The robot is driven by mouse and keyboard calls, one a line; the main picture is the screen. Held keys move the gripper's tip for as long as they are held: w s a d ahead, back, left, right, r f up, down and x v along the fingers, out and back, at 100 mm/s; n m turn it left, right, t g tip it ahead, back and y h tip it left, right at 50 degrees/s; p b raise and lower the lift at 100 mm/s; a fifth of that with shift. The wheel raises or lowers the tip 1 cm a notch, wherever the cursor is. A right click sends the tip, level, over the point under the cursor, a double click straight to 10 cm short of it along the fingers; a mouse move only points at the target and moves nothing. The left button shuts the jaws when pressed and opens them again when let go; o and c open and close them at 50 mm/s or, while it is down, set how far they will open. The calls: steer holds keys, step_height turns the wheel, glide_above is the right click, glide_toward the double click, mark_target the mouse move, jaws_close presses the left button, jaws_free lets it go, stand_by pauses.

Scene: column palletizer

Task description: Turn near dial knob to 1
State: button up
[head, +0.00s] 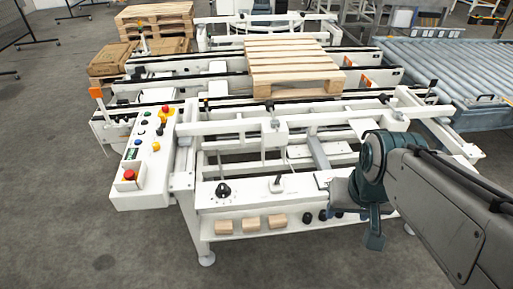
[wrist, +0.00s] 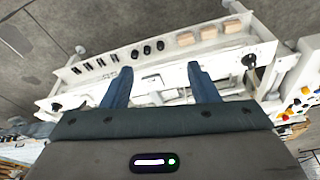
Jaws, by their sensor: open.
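A black dial knob (head: 223,190) sits on the left part of the white front panel (head: 245,201). It also shows at the right in the wrist view (wrist: 249,61). Another black knob (wrist: 57,107) shows at the left in the wrist view, at the panel's other end; my arm seems to hide it in the head view. I cannot read any dial marks. My gripper (wrist: 160,70) is open and empty, its two blue fingers pointing toward the panel and shelf between the two knobs. In the head view, my gripper (head: 360,215) is right of the left knob, apart from it.
A shelf below the panel holds wooden blocks (head: 249,224) and several black pieces (wrist: 148,49). A sloped control box (head: 147,160) with coloured buttons stands left. A pallet (head: 290,68) lies on the conveyor behind. The floor in front is clear.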

steer(key=w+a+b, duration=0.1)
steer(key=w+a, duration=0.4)
steer(key=w, duration=0.5)
steer(key=n+g+b, duration=0.3)
glide_above(222, 185)
step_height(222, 185, down, 16)
steer(key=r, duration=0.1)
step_height(222, 185, down, 14)
steer(key=shift+s+f, duration=0.1)
steer(key=shift+f, duration=0.05)
steer(key=c, duration=1)
